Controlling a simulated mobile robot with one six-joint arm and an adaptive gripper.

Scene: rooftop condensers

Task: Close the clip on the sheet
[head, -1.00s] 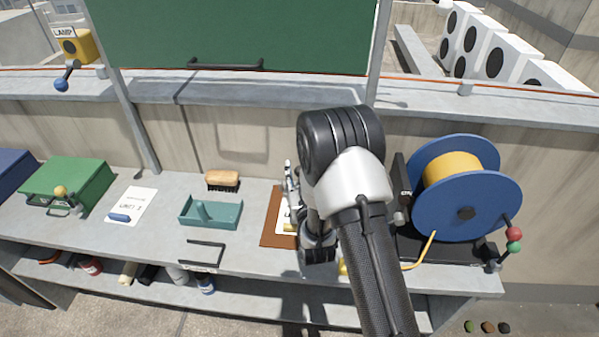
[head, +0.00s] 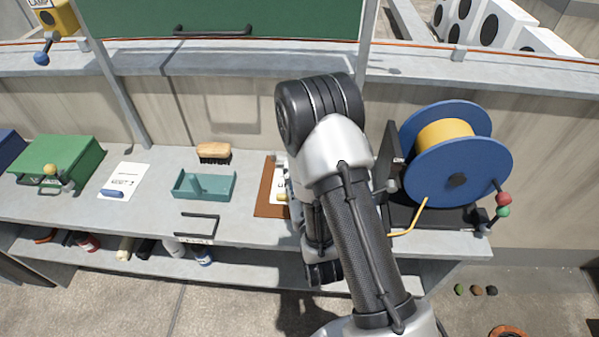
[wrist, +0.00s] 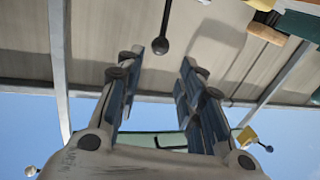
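A brown clipboard (head: 266,203) lies on the bench in the head view, left of my arm. Part of a white sheet (head: 281,172) shows on it, with a small yellowish piece (head: 283,197) at its edge. My arm covers the right side of the board, so the clip cannot be made out and its state is unclear. In the wrist view my gripper (wrist: 160,62) has its two fingers well apart with nothing between them. A dark rod with a black ball end (wrist: 160,46) shows beyond the fingertips; I cannot tell what it belongs to.
A blue reel (head: 460,168) with yellow cable stands close right of my arm. A green box (head: 58,163) sits far left.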

